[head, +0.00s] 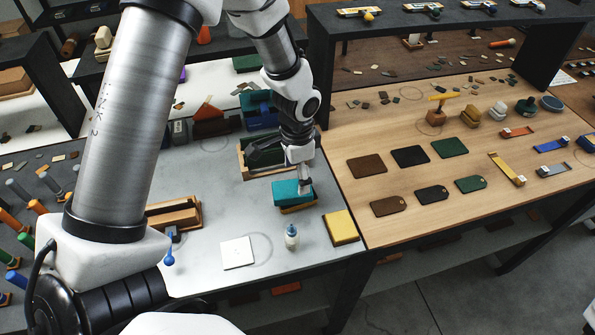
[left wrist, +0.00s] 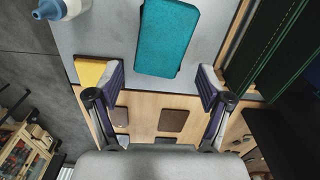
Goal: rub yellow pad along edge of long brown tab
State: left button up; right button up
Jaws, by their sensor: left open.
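The yellow pad (head: 341,227) lies flat at the right front edge of the grey table; its corner also shows in the left wrist view (left wrist: 90,71). A brown tab with a hole (head: 389,206) and a wider plain brown piece (head: 367,166) lie flat on the wooden table to the right. I cannot tell for certain which is the long one. My left gripper (head: 304,188) is open and empty above a teal block (head: 287,190), left of and behind the pad. Its spread fingers (left wrist: 156,82) show in the left wrist view. My right gripper is not in view.
A small white bottle (head: 291,237) and a white square (head: 237,253) stand and lie left of the pad. A green-and-wood holder (head: 252,160) is behind the teal block. Black and green pieces (head: 410,156) lie beside the brown ones. A dark shelf (head: 455,22) spans the back.

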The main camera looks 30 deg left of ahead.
aim_at(296, 186)
pick_arm(q)
notch_tip(296, 186, down, 8)
jog(key=b, duration=0.7)
jog(key=shift+a, duration=0.1)
jog(key=shift+r, duration=0.2)
jog(key=shift+c, duration=1.3)
jog(key=shift+w+a, duration=0.15)
jog(key=c, duration=0.7)
jog(key=shift+c, duration=0.2)
jog(key=o, duration=1.1)
jog(key=shift+o, duration=1)
